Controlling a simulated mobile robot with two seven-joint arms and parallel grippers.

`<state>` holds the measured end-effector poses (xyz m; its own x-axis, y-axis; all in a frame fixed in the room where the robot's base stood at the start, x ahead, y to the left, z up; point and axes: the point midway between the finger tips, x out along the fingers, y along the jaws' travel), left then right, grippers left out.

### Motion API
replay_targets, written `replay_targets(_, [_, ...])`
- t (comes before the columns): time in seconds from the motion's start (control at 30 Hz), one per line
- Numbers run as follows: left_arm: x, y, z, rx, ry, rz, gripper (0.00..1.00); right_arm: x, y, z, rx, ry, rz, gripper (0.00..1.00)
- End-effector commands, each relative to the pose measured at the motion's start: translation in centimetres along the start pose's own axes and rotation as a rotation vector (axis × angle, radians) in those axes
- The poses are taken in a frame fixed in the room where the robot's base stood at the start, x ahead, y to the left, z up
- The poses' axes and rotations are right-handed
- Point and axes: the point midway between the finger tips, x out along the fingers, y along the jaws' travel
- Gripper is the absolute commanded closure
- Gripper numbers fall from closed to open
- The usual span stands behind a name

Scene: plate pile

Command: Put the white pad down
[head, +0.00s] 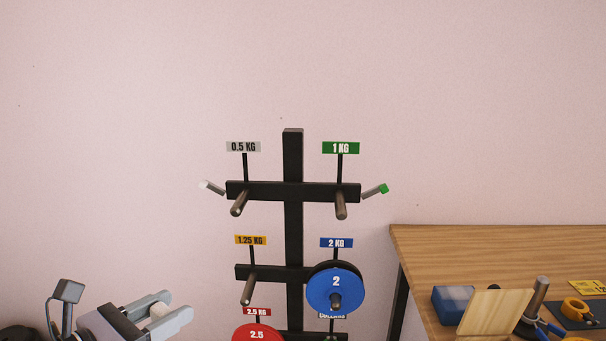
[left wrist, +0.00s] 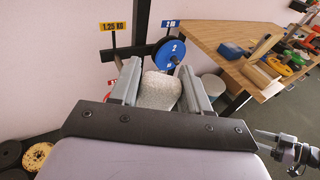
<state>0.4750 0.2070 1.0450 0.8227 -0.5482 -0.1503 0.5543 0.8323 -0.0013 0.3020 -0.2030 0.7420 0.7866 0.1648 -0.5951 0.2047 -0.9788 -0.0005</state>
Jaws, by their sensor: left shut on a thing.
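My left gripper (head: 172,306) is at the lower left of the head view, to the left of the rack. It is shut on the white pad (left wrist: 158,91), a pale speckled block between its two grey fingers in the left wrist view. In the head view only a small part of the white pad (head: 159,311) shows between the fingers. The pad is held in the air; its underside is hidden. What looks like my right gripper (left wrist: 285,147) is at the lower right of the left wrist view, too small to tell its jaws.
A black rack (head: 293,220) with labelled pegs stands by the wall. It bears a blue plate (head: 320,292) and a red plate (head: 257,335). A wooden table (head: 480,243) with tools is at the right. Plates (left wrist: 37,157) lie on the floor at lower left.

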Motion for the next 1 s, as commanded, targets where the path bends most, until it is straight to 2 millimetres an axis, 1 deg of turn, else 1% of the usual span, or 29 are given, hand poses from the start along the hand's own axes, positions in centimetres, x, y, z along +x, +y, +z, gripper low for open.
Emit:
replay_targets(0.03, [-0.2, 0.0, -0.5, -0.009, 0.004, 0.018, 0.93, 0.0, 0.0, 0.0, 0.0, 0.0, 0.0, 0.41])
replay_targets(0.47, [-2.2, 1.5, -2.8, -0.037, 0.002, 0.197, 0.94, 0.0, 0.0, 0.0, 0.0, 0.0, 0.0, 0.41])
replay_targets(0.8, [-5.0, 2.9, -6.1, -0.059, 0.003, 0.365, 0.94, 0.0, 0.0, 0.0, 0.0, 0.0, 0.0, 0.41])
replay_targets(1.0, [-6.8, 3.4, -8.0, -0.07, 0.002, 0.44, 0.94, 0.0, 0.0, 0.0, 0.0, 0.0, 0.0, 0.41])
